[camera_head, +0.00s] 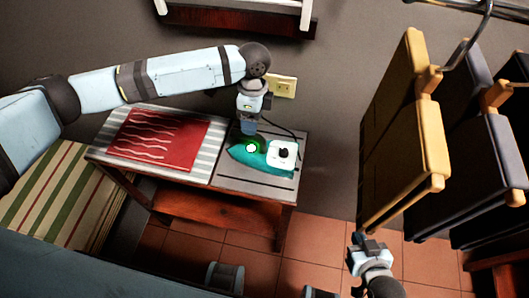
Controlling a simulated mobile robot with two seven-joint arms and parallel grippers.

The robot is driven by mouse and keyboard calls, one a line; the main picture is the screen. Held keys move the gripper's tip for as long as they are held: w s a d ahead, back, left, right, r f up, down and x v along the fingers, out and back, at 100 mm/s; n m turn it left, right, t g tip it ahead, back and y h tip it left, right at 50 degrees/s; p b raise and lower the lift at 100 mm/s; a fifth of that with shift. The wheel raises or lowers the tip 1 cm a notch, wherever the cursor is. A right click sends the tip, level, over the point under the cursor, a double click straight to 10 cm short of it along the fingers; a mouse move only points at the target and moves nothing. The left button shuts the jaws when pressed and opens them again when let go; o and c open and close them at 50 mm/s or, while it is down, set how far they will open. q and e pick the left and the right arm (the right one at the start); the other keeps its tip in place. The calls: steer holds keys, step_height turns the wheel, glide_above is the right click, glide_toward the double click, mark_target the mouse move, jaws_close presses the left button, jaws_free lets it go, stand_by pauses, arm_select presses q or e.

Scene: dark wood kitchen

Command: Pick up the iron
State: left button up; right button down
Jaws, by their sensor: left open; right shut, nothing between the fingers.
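The iron (243,154) is teal with a white rear part (282,154) and a black knob. It lies on the grey slatted right end of a small ironing table (228,184), with a dark cord running behind it. A green ring with a white dot shows on the iron. My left gripper (249,128) points down just above or behind the iron's front part. It is open, though its fingers are hard to make out, and I cannot tell whether it touches the iron. My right gripper (358,238) is shut and empty at the lower right, well away from the iron.
A red cloth with white wavy lines (158,140) lies on the table's striped left part. Yellow (405,140) and dark folded chairs (470,150) hang at the right. A wall socket (283,87) is behind the table.

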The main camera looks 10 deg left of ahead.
mark_target(260, 147)
arm_select(q)
steer(key=f, duration=0.3)
steer(key=s+f, duration=0.1)
steer(key=f, duration=0.1)
steer(key=shift+f, duration=0.25)
jaws_close()
steer(key=shift+d+r, duration=0.1)
steer(key=shift+r, duration=0.05)
stand_by(1.0)
